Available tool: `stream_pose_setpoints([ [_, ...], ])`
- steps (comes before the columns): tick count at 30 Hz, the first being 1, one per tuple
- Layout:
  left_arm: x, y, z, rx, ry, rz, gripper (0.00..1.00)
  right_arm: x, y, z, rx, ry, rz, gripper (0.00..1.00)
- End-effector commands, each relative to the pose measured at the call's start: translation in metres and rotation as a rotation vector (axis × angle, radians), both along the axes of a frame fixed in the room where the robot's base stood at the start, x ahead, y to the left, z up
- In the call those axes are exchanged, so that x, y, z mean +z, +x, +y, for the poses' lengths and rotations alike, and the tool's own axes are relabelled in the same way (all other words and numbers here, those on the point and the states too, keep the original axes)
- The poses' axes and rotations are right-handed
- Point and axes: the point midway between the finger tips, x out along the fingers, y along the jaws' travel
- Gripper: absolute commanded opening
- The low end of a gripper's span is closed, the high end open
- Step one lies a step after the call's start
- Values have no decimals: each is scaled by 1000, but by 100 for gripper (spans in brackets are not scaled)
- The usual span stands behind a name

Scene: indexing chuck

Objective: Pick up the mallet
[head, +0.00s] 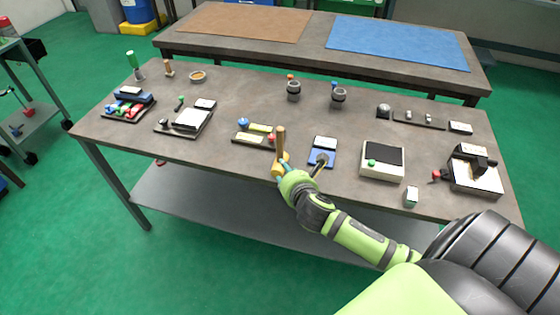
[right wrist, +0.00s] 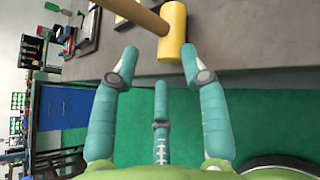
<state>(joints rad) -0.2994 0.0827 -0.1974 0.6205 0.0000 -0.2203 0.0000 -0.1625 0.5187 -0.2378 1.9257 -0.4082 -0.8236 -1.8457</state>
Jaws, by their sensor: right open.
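The mallet has a tan wooden handle (head: 281,140) and a yellow cylindrical head, at the table's front edge in the head view. In the right wrist view the mallet's yellow head (right wrist: 172,38) is just ahead of the fingers, and its handle runs to the upper left. My right gripper (right wrist: 159,56) is open, its fingers spread, with nothing between them. In the head view my right gripper (head: 284,170) overlaps the mallet's head and partly hides it. I cannot tell whether they touch. My left gripper is not in view.
A blue pad (head: 318,161) with a tool on it lies right of the mallet. A white box with a green button (head: 379,174) and a black-and-white fixture (head: 470,180) stand further right. The table's middle (head: 240,100) is clear.

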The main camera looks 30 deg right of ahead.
Motion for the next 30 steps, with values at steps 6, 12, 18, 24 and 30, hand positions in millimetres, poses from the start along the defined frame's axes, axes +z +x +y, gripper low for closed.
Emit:
stream_pose_setpoints([
  [6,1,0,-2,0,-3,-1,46,10,23,-13,135,-257,2,45],
  [12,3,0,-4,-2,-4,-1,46,5,40,-17,142,-272,3,45],
  [18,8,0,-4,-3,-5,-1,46,-2,61,-21,138,-267,3,45],
  [24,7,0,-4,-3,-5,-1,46,-11,82,-26,140,-268,3,45],
  [30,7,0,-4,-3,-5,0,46,-14,86,-27,142,-267,4,45],
])
